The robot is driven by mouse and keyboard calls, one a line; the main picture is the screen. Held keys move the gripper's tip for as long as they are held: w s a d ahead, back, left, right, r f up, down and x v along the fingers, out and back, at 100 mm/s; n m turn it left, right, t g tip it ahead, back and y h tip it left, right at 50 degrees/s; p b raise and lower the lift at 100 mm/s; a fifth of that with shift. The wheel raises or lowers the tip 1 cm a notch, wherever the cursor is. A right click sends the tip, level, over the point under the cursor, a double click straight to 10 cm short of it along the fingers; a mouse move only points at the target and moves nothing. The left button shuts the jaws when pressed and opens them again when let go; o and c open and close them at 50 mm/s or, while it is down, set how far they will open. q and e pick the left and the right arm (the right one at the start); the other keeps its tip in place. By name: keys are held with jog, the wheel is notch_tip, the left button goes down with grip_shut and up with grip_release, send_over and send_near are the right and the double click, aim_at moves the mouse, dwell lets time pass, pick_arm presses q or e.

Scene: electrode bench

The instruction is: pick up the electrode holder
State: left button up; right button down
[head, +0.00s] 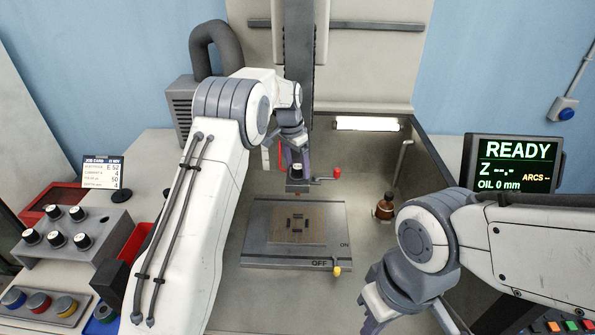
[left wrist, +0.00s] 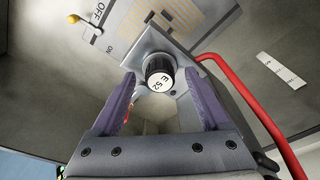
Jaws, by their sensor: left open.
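The electrode holder (left wrist: 160,72), a black ribbed knob with a white cap marked "E 52", sits in a grey metal mount (left wrist: 150,42) in the left wrist view. In the head view the holder (head: 297,169) is small, at the machine head above the work plate. My left gripper (left wrist: 159,92) is open, with its purple-grey fingers to either side of the holder; I cannot tell whether they touch it. In the head view my left gripper (head: 293,150) is at the holder and partly covers it. My right gripper (head: 374,308) is low at the right, away from it; its jaw opening is unclear.
A lever with a red knob (head: 337,172) sticks out right of the mount. The plate (head: 255,250) below has a yellow-knobbed ON/OFF lever (head: 337,270). A rack (head: 70,236) with several holders stands left. A red hose (left wrist: 245,95) passes the right finger.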

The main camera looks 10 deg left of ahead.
pick_arm(q)
jog(key=shift+f, duration=0.35)
grip_shut()
jog(key=shift+w+r, duration=0.1)
jog(key=shift+r, duration=0.1)
